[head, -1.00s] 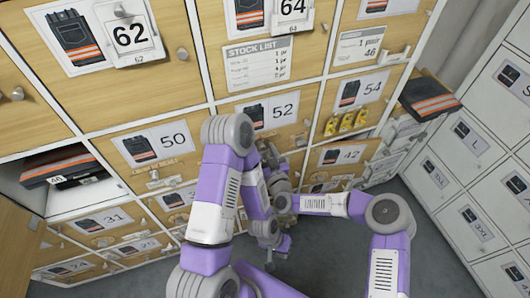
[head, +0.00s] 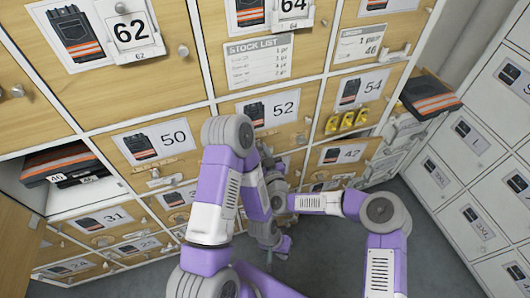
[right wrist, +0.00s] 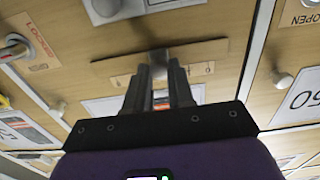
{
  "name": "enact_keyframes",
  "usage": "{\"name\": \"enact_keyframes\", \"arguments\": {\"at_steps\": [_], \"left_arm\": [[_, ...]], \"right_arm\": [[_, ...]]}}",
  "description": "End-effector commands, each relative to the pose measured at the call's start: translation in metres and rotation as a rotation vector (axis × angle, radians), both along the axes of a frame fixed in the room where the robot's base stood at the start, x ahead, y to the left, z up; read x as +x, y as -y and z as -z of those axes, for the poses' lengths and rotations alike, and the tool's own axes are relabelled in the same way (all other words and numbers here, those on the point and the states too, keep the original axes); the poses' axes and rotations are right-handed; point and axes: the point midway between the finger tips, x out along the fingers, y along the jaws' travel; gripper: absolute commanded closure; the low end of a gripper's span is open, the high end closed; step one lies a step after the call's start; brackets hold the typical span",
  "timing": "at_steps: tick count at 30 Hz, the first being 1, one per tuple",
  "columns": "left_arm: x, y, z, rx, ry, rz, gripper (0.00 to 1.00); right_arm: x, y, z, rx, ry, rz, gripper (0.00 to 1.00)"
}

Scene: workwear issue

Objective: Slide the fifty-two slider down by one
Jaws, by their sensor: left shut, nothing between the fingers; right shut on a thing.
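The door marked 52 (head: 257,117) is in the middle of the head view, its card (head: 272,110) showing dark trousers with an orange band. My right gripper (head: 268,157) is at the lower part of this door, partly hidden by my left arm. In the right wrist view my right gripper (right wrist: 159,72) is shut on the small grey slider knob (right wrist: 158,58), in front of a wooden strip (right wrist: 205,58). The fingers hide part of the knob and the card behind. My left gripper (head: 284,245) is shut and empty, low over the grey floor.
Door 50 (head: 185,150) lies left of 52, and door 54 (head: 376,86) lies right, with yellow pieces (head: 347,120) below its card. An open compartment (head: 95,195) holds folded workwear at the left. Grey floor (head: 330,262) is clear below the cabinet.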

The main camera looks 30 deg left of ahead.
Motion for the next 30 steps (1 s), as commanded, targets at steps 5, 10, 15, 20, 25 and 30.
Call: {"name": "enact_keyframes", "arguments": {"at_steps": [5, 10, 15, 20, 25, 30], "left_arm": [[0.0, 0.0, 0.003, 0.0, 0.0, -0.001, 1.0], [0.0, 0.0, 0.003, 0.0, 0.0, 0.0, 1.0], [0.0, 0.0, 0.003, 0.0, 0.0, 0.0, 1.0], [0.0, 0.0, 0.003, 0.0, 0.0, 0.0, 1.0], [0.0, 0.0, 0.003, 0.0, 0.0, 0.0, 1.0], [0.0, 0.0, 0.003, 0.0, 0.0, 0.0, 1.0]], "right_arm": [[-0.004, -0.005, 0.001, -0.001, -0.001, -0.003, 1.0], [-0.004, -0.005, 0.001, 0.0, -0.001, -0.003, 0.73], [-0.004, -0.005, 0.001, 0.0, -0.001, -0.002, 0.51], [-0.004, -0.005, 0.0, 0.0, -0.001, -0.002, 0.51], [-0.006, -0.003, 0.0, -0.001, -0.001, -0.005, 0.51], [-0.018, 0.008, 0.0, -0.001, 0.0, -0.025, 0.51]]}}
